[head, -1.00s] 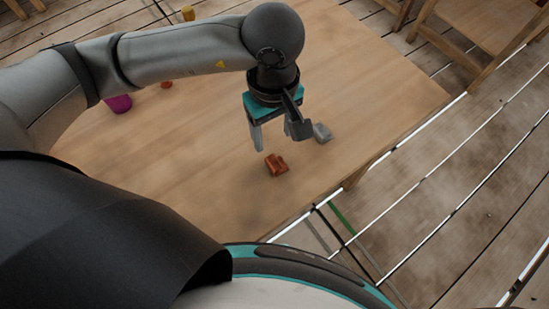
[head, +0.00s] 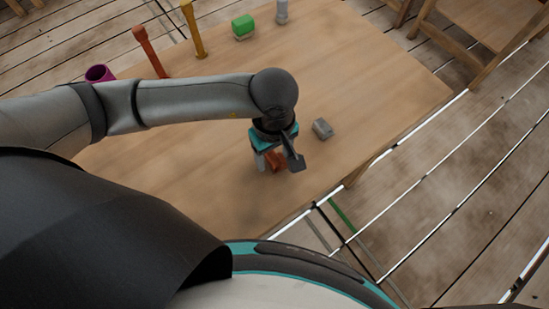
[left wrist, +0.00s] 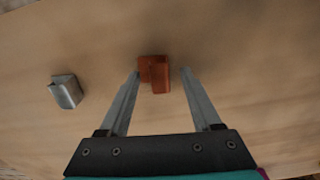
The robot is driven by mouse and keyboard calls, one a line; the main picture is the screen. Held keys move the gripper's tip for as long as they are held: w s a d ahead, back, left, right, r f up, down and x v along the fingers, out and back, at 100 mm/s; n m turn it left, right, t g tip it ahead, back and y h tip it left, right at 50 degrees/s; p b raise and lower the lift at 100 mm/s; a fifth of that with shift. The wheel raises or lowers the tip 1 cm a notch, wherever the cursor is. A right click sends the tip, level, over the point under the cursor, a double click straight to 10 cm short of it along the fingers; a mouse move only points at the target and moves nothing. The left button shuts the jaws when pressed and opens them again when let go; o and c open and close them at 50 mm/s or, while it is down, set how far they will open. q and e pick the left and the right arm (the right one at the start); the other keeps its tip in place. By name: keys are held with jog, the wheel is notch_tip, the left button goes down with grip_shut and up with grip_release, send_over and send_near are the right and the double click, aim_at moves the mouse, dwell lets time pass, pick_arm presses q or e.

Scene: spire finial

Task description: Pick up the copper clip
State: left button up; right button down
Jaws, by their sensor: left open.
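The copper clip (head: 273,160) lies on the wooden table, partly hidden behind my left gripper in the head view. In the left wrist view the copper clip (left wrist: 154,73) shows whole, just ahead of and between the lines of the two fingertips. My left gripper (head: 279,168) is low over the clip, pointing down, with its fingers (left wrist: 160,75) apart and one on each side of it. I see no contact between finger and clip. My right gripper is not in view.
A grey metal clip (head: 322,128) lies close by, also in the left wrist view (left wrist: 66,91). A magenta cup (head: 99,73), an orange post (head: 149,52), a yellow post (head: 194,28), a green block (head: 243,27) and a grey piece (head: 282,12) stand along the far side.

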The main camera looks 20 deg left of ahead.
pick_arm(q)
jog(key=shift+c, duration=0.2)
grip_shut()
jog(key=shift+r, duration=0.15)
dwell(0.4)
